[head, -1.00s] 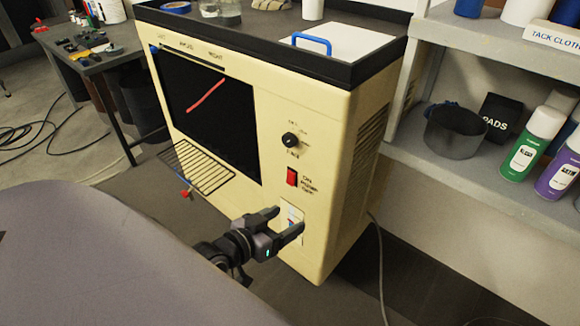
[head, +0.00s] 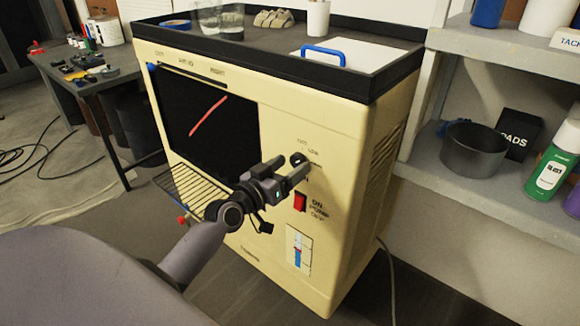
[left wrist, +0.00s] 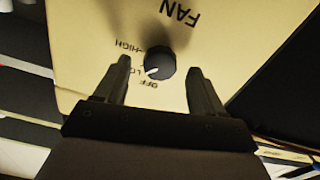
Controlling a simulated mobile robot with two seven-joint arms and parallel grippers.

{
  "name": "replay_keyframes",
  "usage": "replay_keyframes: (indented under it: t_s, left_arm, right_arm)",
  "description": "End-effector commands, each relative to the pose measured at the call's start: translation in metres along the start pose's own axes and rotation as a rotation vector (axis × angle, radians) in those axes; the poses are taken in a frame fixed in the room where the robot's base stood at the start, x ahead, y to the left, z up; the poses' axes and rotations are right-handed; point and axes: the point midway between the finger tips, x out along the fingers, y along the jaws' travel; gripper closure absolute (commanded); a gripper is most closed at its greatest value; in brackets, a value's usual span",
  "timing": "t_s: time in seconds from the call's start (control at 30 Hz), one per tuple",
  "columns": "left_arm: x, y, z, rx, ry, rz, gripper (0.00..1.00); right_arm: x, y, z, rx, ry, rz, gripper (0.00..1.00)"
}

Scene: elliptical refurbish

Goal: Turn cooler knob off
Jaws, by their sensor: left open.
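The cream cooler (head: 335,130) stands in the middle of the head view. Its round black knob (head: 298,158) is on the front panel, partly covered by my gripper in the head view. In the left wrist view the knob (left wrist: 159,63) sits under the word FAN, with HIGH, LO and OFF marks around it; its white pointer is toward the lower left, near LO and OFF. My left gripper (head: 288,172) is open in front of the panel. In the left wrist view its fingers (left wrist: 160,80) stand apart on either side of the knob. My right gripper is not in view.
A red pump switch (head: 300,202) is just below the knob. A wire rack (head: 192,190) sticks out at the cooler's lower left. A shelf (head: 440,180) with a dark pot (head: 474,150) and spray cans stands to the right.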

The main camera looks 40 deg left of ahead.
Motion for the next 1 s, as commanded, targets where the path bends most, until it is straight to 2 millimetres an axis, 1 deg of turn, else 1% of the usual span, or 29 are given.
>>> replay_keyframes:
  t_s: [0.13,0.4,0.43,0.47,0.5,0.57,0.6,0.83,1.0]
  left_arm:
    - [0.0066,0.0004,0.0000,-0.001,0.000,0.001,0.31]
    - [0.0073,0.0005,0.0002,0.000,-0.001,0.001,0.31]
    - [0.0072,0.0005,0.0002,0.000,-0.001,0.001,0.37]
    - [0.0072,0.0005,0.0002,0.000,-0.001,0.001,0.47]
    - [0.0072,0.0005,0.0002,0.000,-0.001,0.001,0.60]
    - [0.0071,0.0005,0.0002,0.000,-0.001,0.001,0.79]
    - [0.0071,0.0005,0.0002,0.000,-0.001,0.001,0.87]
    - [0.0070,0.0004,0.0001,-0.012,-0.001,0.001,0.87]
    - [0.0069,0.0005,-0.0002,-0.067,-0.002,0.001,0.87]
  right_arm:
    - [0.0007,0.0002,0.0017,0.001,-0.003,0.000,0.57]
    - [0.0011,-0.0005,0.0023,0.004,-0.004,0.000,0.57]
    - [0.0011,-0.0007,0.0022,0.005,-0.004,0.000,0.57]
    - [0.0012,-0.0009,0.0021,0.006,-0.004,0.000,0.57]
    - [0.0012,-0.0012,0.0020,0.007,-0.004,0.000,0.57]
    - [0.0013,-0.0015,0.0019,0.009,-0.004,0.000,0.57]
    - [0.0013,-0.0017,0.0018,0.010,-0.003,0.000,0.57]
    - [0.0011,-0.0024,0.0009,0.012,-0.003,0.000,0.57]
    - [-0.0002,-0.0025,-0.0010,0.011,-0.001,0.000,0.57]
